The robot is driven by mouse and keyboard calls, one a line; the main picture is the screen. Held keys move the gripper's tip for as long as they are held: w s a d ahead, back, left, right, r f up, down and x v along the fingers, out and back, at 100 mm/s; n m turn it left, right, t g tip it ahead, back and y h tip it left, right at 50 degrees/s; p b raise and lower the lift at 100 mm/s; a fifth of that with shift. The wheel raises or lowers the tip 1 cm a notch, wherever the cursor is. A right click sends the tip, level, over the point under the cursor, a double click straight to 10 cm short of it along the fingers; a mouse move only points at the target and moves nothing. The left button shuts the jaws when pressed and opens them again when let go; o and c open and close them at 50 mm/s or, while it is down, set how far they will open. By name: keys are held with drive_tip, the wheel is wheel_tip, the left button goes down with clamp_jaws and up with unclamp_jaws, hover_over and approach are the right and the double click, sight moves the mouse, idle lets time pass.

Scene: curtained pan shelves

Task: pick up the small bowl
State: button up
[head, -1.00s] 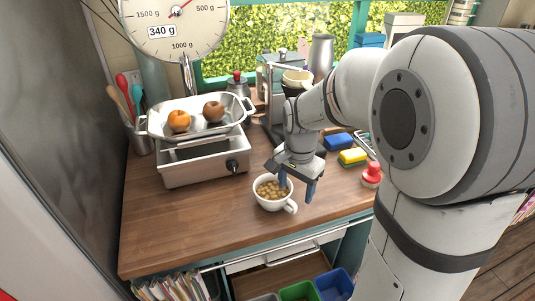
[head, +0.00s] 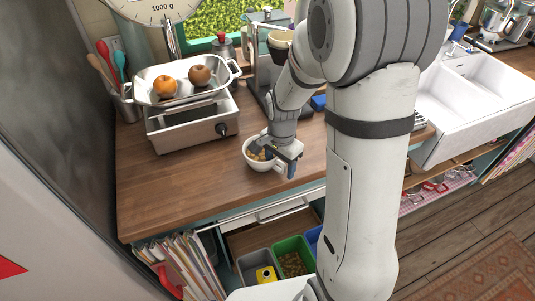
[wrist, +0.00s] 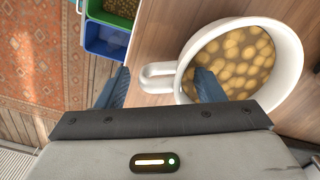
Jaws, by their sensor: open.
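The small bowl (head: 251,162) is a white, cup-like vessel with a side handle, holding round tan pieces in liquid. It stands upright near the front edge of the wooden counter. My gripper (head: 275,162) is over its right side and hides part of it. In the wrist view the bowl (wrist: 289,45) fills the upper right, its handle pointing left. My gripper (wrist: 164,82) is open there, with the handle between its fingers. The right fingertip overlaps the bowl's inside and the left one is outside. I cannot tell whether either finger touches it.
A metal scale (head: 190,127) with a pan holding two round fruits stands behind left. Below the counter front are a grey bin (head: 250,262), a green bin (head: 285,248) and a blue bin (wrist: 104,42). The counter (head: 170,193) left of the bowl is clear.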

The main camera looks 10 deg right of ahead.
drive_tip(key=shift+c, duration=0.3)
drive_tip(key=c, duration=1.1)
drive_tip(key=shift+r, duration=0.1)
